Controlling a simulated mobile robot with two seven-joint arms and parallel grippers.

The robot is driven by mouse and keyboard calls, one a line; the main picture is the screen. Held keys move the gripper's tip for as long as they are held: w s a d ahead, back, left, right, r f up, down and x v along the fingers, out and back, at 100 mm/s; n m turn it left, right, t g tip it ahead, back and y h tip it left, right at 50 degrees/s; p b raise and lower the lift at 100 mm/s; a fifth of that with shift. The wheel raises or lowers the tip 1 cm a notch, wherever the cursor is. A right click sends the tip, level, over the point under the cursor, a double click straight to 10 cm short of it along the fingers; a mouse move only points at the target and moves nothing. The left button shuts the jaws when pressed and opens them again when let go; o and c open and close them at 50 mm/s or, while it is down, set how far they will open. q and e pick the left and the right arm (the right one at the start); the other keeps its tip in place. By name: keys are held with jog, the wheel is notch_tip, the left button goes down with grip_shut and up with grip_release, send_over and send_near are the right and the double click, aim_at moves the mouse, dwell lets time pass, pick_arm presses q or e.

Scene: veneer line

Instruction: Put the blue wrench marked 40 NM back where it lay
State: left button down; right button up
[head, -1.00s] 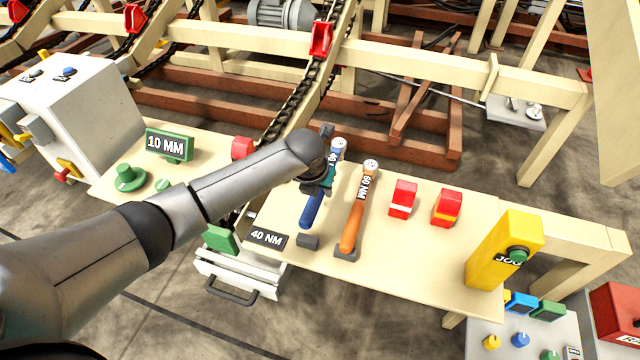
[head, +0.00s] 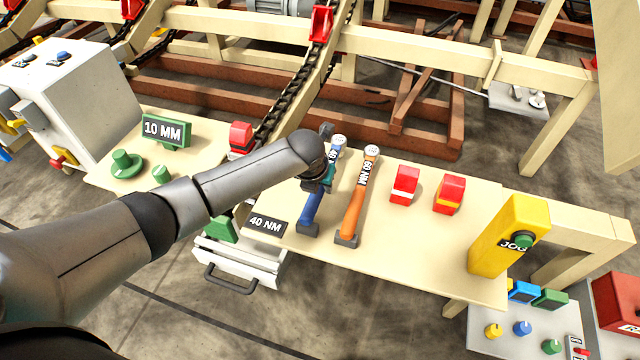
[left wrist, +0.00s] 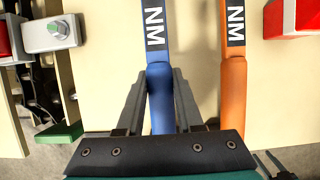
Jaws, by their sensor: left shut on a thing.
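The blue wrench (head: 313,210) lies along the table beside the 40 NM plate (head: 265,226), its handle end at a small dark block (head: 308,231). Whether it rests fully on the block I cannot tell. My left gripper (head: 319,181) is shut on its handle; the left wrist view shows both fingers (left wrist: 160,104) on either side of the blue handle (left wrist: 160,70). My arm hides part of the wrench in the head view. An orange wrench marked 60 NM (head: 354,205) lies parallel to its right.
Two red blocks (head: 404,184) and (head: 448,194) and a yellow JOG post (head: 508,240) stand to the right on the table (head: 410,250). A green 10 MM sign (head: 167,133) and green knobs are at left. Bare tabletop lies right of the orange wrench.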

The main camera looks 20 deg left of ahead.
pick_arm(q)
jog(key=shift+w+f, duration=0.1)
jog(key=shift+f, duration=0.4)
dwell(0.4)
jog(key=shift+c, duration=2.4)
grip_release()
jog(key=shift+f, duration=0.15)
